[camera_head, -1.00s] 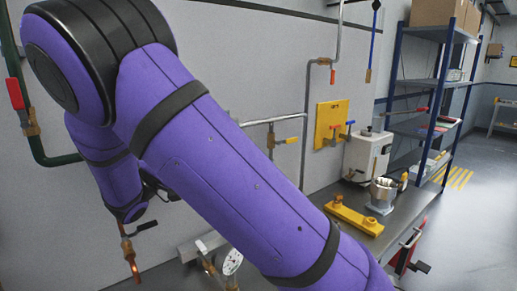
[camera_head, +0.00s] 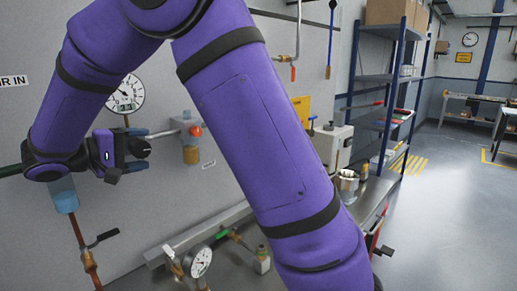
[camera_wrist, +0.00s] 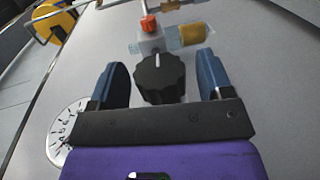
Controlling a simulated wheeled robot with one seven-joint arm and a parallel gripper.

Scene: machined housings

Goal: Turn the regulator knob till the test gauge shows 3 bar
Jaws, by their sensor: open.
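In the wrist view the black ridged regulator knob (camera_wrist: 161,82), with a white index line, sits between the two blue fingers of my open gripper (camera_wrist: 161,84). A gap shows on each side. In the head view my gripper (camera_head: 122,150) is at the wall fittings, mostly side-on. A round white gauge (camera_head: 125,94) is on the wall just above it, partly covered by my arm. A second dial gauge (camera_head: 200,262) stands low by the bench. I cannot tell which is the test gauge, and neither needle is clearly readable.
An orange-topped fitting with an amber bowl (camera_head: 190,152) is right of the gripper. A pale blue bowl (camera_head: 63,196) and copper pipe are below left. The bench (camera_head: 235,272) has a green-handled valve (camera_head: 222,234). Shelving (camera_head: 385,100) stands at the right.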

